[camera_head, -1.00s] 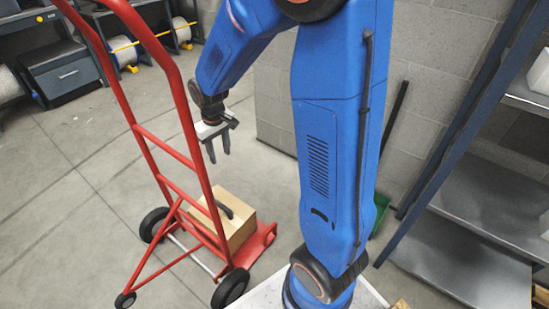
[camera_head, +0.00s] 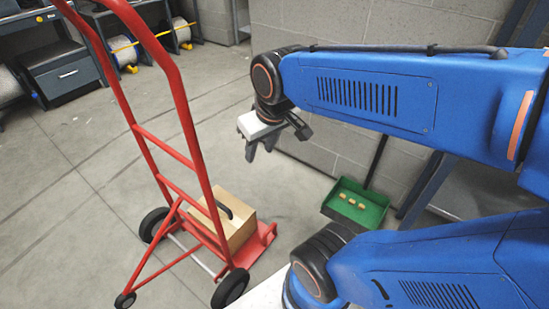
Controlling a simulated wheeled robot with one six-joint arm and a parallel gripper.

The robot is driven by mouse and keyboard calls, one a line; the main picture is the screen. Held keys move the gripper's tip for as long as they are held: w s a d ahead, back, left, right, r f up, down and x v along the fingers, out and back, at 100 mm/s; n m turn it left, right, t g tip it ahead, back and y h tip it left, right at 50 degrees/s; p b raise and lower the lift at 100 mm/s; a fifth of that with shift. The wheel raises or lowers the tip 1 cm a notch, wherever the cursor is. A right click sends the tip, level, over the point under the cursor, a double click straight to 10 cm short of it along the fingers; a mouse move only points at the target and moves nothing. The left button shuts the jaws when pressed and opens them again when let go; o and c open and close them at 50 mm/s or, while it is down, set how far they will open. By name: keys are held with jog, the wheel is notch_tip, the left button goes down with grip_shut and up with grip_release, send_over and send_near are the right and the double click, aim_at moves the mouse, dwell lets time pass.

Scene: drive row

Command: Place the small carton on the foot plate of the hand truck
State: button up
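The small carton (camera_head: 238,226), a tan box with a dark handle on top, sits on the red foot plate (camera_head: 262,243) of the hand truck (camera_head: 192,165). The hand truck stands upright on black wheels at the left centre. My gripper (camera_head: 260,150) hangs in the air above and to the right of the carton, apart from it, fingers pointing down. It holds nothing that I can see. The fingers are small and seen at an angle, with a slight gap between them. Part of the carton is hidden behind the red frame.
A green dustpan (camera_head: 356,204) with several small tan pieces lies by the block wall at right. A dark cabinet (camera_head: 62,73) and cable reels (camera_head: 122,53) stand at the back left. The floor left of the hand truck is clear.

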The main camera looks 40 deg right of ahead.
jog(key=shift+t, duration=0.4)
jog(key=s, duration=0.5)
jog(key=shift+s+d+r, duration=0.2)
jog(key=shift+s+r, duration=0.15)
jog(key=shift+r, duration=0.05)
